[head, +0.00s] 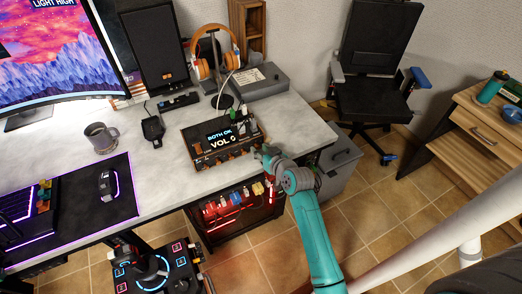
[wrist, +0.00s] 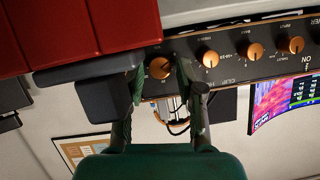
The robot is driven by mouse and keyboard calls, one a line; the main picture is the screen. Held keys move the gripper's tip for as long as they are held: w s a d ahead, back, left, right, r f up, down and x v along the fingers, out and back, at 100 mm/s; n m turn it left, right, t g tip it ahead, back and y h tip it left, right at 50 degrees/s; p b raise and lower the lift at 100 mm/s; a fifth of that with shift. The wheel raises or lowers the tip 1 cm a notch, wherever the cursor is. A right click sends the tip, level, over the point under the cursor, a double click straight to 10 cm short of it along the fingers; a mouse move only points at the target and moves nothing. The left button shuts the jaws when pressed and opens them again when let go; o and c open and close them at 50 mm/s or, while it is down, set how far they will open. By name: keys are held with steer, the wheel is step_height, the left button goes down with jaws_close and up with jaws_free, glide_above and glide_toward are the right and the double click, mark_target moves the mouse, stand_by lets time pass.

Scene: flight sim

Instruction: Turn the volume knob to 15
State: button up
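The audio box (head: 208,158) stands near the front edge of the desk in the head view. Its display (head: 221,134) reads "BOTH OK" and "VOL" with a digit that looks like 0. In the wrist view its dark front panel (wrist: 232,72) shows a row of copper knobs. The end knob (wrist: 159,68) lies between the two fingertips of my gripper (wrist: 167,82); its label is too small to read. My gripper is open, with a visible gap between the knob and the right finger. In the head view my gripper (head: 262,154) is at the box's right front corner.
Three more knobs, (wrist: 210,59), (wrist: 254,51) and (wrist: 296,45), sit in line beside the end knob. A mug (head: 100,137), mouse (head: 107,184) and headphones (head: 214,66) are on the desk. A grey bin (head: 340,165) stands below its right end.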

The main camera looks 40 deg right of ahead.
jaws_close()
steer(key=shift+d+m+y, duration=0.15)
steer(key=shift+m+y, duration=0.55)
steer(key=shift+m, duration=0.3)
steer(key=shift+o, duration=2.4)
jaws_free()
steer(key=v, duration=1.2)
steer(key=shift+f, duration=0.25)
